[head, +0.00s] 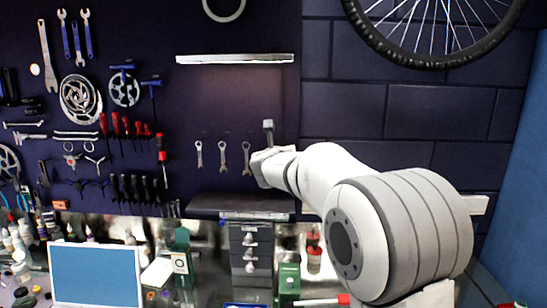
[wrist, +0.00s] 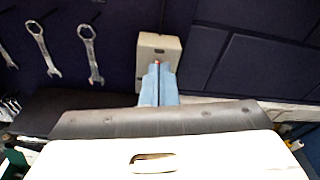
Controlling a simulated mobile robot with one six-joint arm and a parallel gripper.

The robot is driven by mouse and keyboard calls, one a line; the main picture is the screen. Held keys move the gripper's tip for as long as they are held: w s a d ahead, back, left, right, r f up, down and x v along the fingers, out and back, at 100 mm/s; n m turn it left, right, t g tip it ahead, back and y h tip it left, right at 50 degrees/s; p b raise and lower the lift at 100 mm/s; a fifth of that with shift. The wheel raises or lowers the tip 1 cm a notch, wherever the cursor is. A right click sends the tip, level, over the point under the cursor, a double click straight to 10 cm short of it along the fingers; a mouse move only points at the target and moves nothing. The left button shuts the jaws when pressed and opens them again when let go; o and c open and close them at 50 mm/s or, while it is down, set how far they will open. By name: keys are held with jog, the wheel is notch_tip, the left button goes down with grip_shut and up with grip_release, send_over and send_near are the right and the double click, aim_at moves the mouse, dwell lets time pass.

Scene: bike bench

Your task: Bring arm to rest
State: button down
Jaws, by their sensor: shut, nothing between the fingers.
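My arm reaches from the right toward the pegboard in the head view, its end in front of the board's lower right part. My gripper (wrist: 158,85) shows in the wrist view as two blue-grey fingers side by side, shut with nothing between them. In the head view the fingers cannot be made out. A pale box-like piece (wrist: 158,48) appears just beyond the fingertips; whether they touch it I cannot tell.
Several wrenches (head: 222,156) hang on the dark pegboard left of my arm's end. A dark shelf (head: 240,203) and a small drawer unit (head: 250,245) sit below. A bicycle wheel (head: 430,58) hangs upper right. A blue screen (head: 97,275) stands on the cluttered bench.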

jog(key=s+a+f+n+g+y+b, duration=0.1)
jog(key=s+f+n+g+y, duration=0.15)
jog(key=s+n, duration=0.7)
jog(key=s+f+n+g+y+b, duration=0.15)
jog(key=s+f+n+y, duration=0.25)
jog(key=s+n, duration=0.55)
jog(key=s+d+f+n+g+h, duration=0.1)
jog(key=s+d+f+n+g, duration=0.1)
jog(key=s+f+n, duration=0.3)
jog(key=s+d+f+n+g+h+b, duration=0.1)
jog(key=s+d+f+n+g, duration=0.2)
jog(key=s, duration=0.9)
jog(key=s+d+f+n+g+h, duration=0.1)
jog(key=s+d+f+n+g, duration=0.2)
jog(key=s+f+n, duration=0.5)
jog(key=shift+s+d+f+g+h, duration=0.15)
jog(key=shift+s+f+g+h, duration=0.2)
jog(key=shift+s+f, duration=0.4)
